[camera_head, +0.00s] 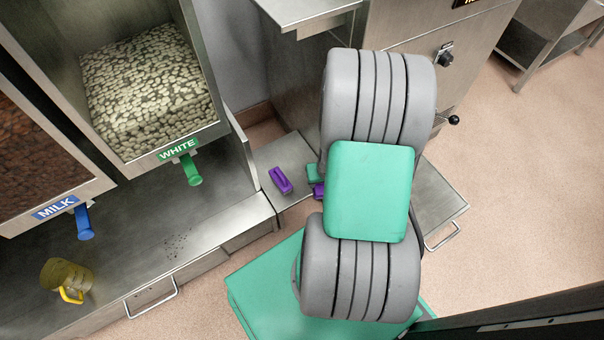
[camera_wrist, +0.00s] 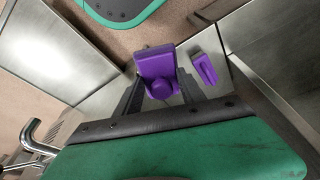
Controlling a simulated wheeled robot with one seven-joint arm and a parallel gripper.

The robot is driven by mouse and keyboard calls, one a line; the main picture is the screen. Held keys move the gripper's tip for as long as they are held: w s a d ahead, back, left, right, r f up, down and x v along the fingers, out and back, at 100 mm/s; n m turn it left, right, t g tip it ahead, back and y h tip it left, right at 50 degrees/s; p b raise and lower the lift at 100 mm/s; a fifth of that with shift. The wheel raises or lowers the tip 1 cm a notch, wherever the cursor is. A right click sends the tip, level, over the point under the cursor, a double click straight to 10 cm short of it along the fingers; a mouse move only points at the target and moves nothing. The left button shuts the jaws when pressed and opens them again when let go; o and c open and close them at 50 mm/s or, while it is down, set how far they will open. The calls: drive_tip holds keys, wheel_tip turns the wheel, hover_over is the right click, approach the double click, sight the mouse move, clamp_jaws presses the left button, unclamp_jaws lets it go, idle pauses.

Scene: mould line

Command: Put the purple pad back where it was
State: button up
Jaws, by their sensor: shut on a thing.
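A purple pad with a round knob (camera_wrist: 158,68) is between the two fingers of my gripper (camera_wrist: 160,92) in the wrist view. The gripper is shut on it. In the head view, a bit of purple (camera_head: 319,191) shows beside my arm, which hides most of the gripper and pad. A second, smaller purple piece with a raised part (camera_head: 281,180) lies on the steel surface, left of the gripper. It also shows in the wrist view (camera_wrist: 204,69), to the right of the held pad and apart from it. I cannot tell whether the held pad touches the steel.
Left of the gripper is a steel counter (camera_head: 205,218) with dark crumbs and a yellow-handled container (camera_head: 68,278). Above it are bins with a green WHITE lever (camera_head: 190,170) and a blue MILK lever (camera_head: 83,222). A steel cabinet (camera_head: 400,25) stands behind my arm.

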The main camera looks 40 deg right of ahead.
drive_tip(key=w+d+f+b, duration=0.1)
drive_tip(key=w+f+b, duration=0.1)
drive_tip(key=w+f, duration=0.1)
drive_tip(key=w+d+f+b, duration=0.1)
drive_tip(key=w+f+b, duration=0.2)
drive_tip(key=w, duration=0.2)
drive_tip(key=w+d+f+b, duration=0.2)
drive_tip(key=w+f+b, duration=0.1)
drive_tip(key=w, duration=0.1)
drive_tip(key=shift+w+f, duration=0.25)
drive_tip(key=shift+w, duration=0.1)
drive_tip(key=b+x, duration=0.1)
drive_tip(key=x, duration=0.1)
drive_tip(key=b+x, duration=0.1)
drive_tip(key=b, duration=0.1)
drive_tip(key=shift+s+f, duration=0.1)
drive_tip(key=shift+f, duration=0.35)
drive_tip(key=shift+r, duration=0.2)
drive_tip(key=shift+f, duration=0.1)
drive_tip(key=o, duration=1.5)
drive_tip(key=shift+c, duration=0.2)
